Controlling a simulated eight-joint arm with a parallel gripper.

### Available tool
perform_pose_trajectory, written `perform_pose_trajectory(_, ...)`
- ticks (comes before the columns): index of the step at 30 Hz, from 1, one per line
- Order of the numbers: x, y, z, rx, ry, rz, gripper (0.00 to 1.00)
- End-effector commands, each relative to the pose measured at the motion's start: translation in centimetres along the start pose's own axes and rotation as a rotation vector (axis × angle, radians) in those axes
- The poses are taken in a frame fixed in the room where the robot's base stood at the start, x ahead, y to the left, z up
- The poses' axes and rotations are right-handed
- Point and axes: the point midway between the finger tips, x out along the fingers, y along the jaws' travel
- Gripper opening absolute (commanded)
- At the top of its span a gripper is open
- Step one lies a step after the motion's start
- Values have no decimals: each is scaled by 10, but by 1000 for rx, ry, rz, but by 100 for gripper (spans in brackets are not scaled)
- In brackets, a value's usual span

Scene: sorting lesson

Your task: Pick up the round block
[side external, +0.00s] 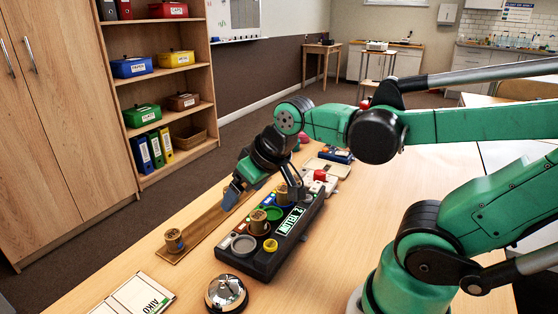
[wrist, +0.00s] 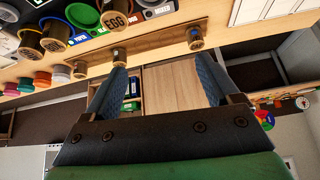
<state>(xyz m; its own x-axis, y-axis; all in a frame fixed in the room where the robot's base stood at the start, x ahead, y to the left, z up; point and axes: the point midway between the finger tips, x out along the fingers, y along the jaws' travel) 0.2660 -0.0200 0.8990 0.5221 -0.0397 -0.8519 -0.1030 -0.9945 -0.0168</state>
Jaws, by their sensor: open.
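Several tan, dark-banded cylinders are in view; I cannot tell which one is the round block. One cylinder (side external: 174,240) stands at the near end of a narrow wooden board (side external: 202,232); it seems to show in the wrist view (wrist: 195,38). Another cylinder (side external: 258,222) stands on the dark sorting console (side external: 262,262). My gripper (side external: 240,187) is tilted above the far part of the board, with its blue fingers apart. In the wrist view, the gripper (wrist: 162,80) holds nothing between its fingers. The small cylinder (wrist: 118,57) appears beside the left fingertip.
A silver bell (side external: 226,293) and a white "AIKO" card (side external: 140,298) lie near the front. A shelf (side external: 160,90) stands beyond the table. Table left of the board is clear.

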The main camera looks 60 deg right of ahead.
Motion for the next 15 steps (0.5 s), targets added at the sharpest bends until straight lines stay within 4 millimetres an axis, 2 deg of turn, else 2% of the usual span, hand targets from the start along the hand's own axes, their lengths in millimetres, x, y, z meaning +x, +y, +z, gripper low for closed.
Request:
perform_pose_trajectory(3, 5, 35, -18, 156, -99, 65, 82)
perform_pose_trajectory(7, 16, 81, -30, 352, -223, 133, 82)
perform_pose_trajectory(12, 33, 143, -29, 597, -369, 202, 82)
perform_pose_trajectory(15, 42, 173, -23, 711, -435, 229, 82)
